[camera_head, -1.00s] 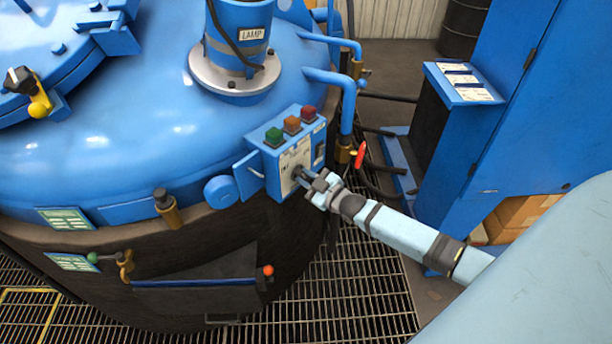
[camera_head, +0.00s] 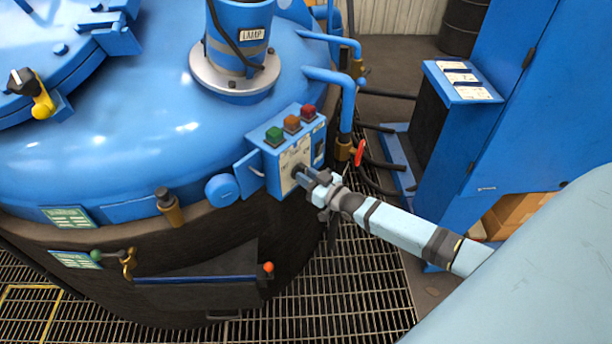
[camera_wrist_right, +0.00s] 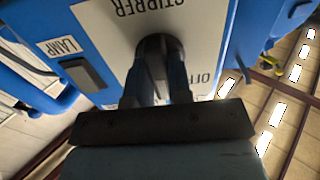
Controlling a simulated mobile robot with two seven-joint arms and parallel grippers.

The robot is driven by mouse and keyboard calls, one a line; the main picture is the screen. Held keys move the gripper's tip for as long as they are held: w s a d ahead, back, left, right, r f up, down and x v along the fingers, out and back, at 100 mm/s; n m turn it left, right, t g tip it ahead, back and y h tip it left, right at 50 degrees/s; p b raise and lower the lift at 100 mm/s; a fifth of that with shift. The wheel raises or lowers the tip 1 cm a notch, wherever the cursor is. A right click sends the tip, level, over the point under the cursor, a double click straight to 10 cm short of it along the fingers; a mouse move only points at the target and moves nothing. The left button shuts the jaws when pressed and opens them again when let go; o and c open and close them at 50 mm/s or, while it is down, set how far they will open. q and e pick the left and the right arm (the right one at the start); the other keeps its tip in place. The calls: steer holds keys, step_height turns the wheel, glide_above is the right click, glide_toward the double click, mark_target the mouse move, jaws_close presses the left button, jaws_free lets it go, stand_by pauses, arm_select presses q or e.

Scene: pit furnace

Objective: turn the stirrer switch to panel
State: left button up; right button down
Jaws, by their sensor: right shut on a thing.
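The stirrer switch (camera_wrist_right: 157,66) is a dark knob on the white label plate of a blue control box (camera_head: 270,165) on the side of the blue vessel. In the right wrist view the plate (camera_wrist_right: 130,20) reads STIRRER, upside down, with OFF partly visible beside the knob. My right gripper (camera_head: 305,176) reaches the box from the right. Its fingers (camera_wrist_right: 160,80) are shut around the knob, one on each side, and hide part of it and of the plate. My left gripper is not in view.
Green, orange and red buttons (camera_head: 291,124) sit on top of the box. A dark rocker beside a LAMP label (camera_wrist_right: 62,47) is near the knob. A red-handled valve (camera_head: 359,153) and blue pipes stand just right of the box. A blue cabinet (camera_head: 530,110) is further right.

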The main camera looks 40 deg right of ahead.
steer(key=c, duration=1)
jaws_free()
steer(key=shift+c, duration=0.2)
steer(key=v, duration=1.3)
steer(key=shift+s+b, duration=0.35)
steer(key=shift+s, duration=0.05)
steer(key=shift+d, duration=0.1)
steer(key=s+a+g+p, duration=0.3)
steer(key=s+a, duration=0.3)
steer(key=a, duration=0.4)
steer(key=s+a+g+h+p, duration=0.1)
steer(key=s+a+g+p, duration=0.2)
steer(key=a, duration=0.7)
steer(key=s+p, duration=0.2)
steer(key=s, duration=0.2)
steer(key=shift+s+a+r, duration=0.2)
steer(key=shift+a+r, duration=0.1)
steer(key=shift+a, duration=0.05)
